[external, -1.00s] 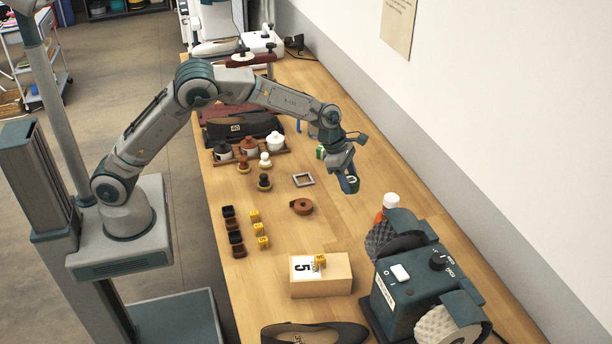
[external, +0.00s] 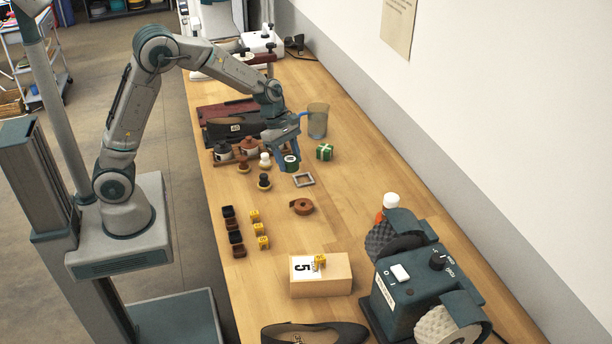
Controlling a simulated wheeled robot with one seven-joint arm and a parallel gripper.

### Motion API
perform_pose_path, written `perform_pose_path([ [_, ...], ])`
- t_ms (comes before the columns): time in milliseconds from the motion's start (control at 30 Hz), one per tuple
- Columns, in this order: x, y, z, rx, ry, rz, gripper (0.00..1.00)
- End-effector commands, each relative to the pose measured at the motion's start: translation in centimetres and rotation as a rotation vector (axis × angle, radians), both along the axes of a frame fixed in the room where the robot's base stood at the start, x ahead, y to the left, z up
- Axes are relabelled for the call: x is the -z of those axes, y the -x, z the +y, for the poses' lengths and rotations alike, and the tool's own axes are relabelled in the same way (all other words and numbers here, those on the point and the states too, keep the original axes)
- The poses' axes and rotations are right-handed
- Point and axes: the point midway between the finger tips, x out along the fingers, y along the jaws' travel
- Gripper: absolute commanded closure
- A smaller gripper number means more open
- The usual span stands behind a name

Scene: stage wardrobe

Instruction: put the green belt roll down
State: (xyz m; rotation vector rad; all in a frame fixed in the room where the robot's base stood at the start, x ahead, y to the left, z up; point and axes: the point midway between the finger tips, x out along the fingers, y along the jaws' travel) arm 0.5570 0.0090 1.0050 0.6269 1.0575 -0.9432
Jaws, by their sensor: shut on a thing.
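The green belt roll (external: 291,161) is small, dark green with a pale face, and sits between the fingers of my gripper (external: 288,158). My gripper points down and is shut on the roll. I cannot tell whether the roll touches the bench. The fingers hide part of the roll.
A brown belt roll (external: 302,207) lies nearer. A grinding machine (external: 412,275) is at front right. The right-middle bench (external: 350,215) is clear.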

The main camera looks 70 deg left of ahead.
Motion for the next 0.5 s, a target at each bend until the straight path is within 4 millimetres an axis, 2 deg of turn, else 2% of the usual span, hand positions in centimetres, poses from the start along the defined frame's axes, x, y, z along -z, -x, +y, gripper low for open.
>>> perform_pose_path([
  [33, -0.3, 1.9, 1.4, 0.033, 0.002, 0.001, 0.76],
  [200, -0.4, 8.8, 4.5, 0.210, 0.003, 0.000, 0.76],
  [400, -0.4, 16.1, 6.0, 0.399, 0.002, -0.001, 0.76],
  [500, -0.4, 18.2, 6.1, 0.457, 0.000, -0.002, 0.76],
])
